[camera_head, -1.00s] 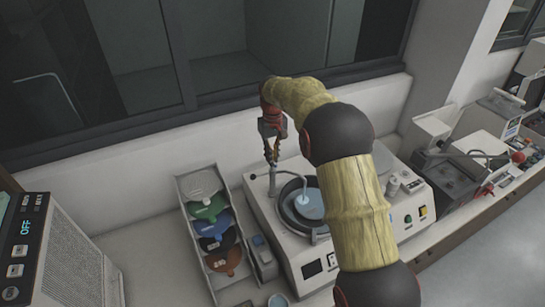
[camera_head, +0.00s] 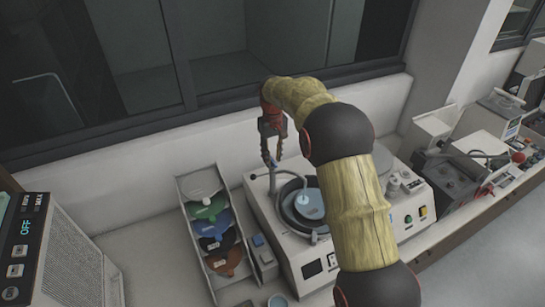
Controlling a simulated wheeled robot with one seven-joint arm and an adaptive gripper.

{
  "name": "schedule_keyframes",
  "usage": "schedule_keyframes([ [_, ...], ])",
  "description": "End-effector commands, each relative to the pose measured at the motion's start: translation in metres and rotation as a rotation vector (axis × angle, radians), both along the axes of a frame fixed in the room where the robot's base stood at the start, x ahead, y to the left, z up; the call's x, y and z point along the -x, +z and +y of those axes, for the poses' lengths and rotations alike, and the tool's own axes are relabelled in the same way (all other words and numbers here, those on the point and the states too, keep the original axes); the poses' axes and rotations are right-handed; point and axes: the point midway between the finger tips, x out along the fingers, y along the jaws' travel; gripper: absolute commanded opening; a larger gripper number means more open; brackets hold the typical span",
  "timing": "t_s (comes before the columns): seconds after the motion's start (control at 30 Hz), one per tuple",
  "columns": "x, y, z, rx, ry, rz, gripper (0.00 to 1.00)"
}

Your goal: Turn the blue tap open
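The grinding and polishing machine (camera_head: 292,262) stands on the bench with a round bowl and a light blue disc (camera_head: 309,204) in it. A thin grey water spout (camera_head: 272,183) rises at the bowl's back left edge. A small bluish part, likely the blue tap, shows at the spout's top, partly hidden by my fingers. My gripper (camera_head: 271,152) points down right over the spout's top, with its two fingers apart. I cannot tell whether a finger touches the tap.
A slanted rack (camera_head: 212,255) of coloured discs stands left of the machine. A small grey box with a blue top (camera_head: 260,246) and a cup (camera_head: 278,301) are in front. The wall and window frame (camera_head: 240,98) are close behind my gripper. More equipment (camera_head: 455,165) stands at right.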

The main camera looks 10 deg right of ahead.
Motion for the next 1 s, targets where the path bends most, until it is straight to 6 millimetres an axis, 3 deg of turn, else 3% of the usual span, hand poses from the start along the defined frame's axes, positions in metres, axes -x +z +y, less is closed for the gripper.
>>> schedule_keyframes([
  [0.17,-0.001,0.019,0.000,0.000,0.000,-0.005,0.27],
  [0.6,-0.001,0.101,0.000,0.000,0.000,-0.003,0.27],
  [0.8,-0.001,0.117,0.000,0.000,0.000,-0.001,0.27],
  [1.0,-0.001,0.119,0.000,0.000,0.000,-0.001,0.27],
])
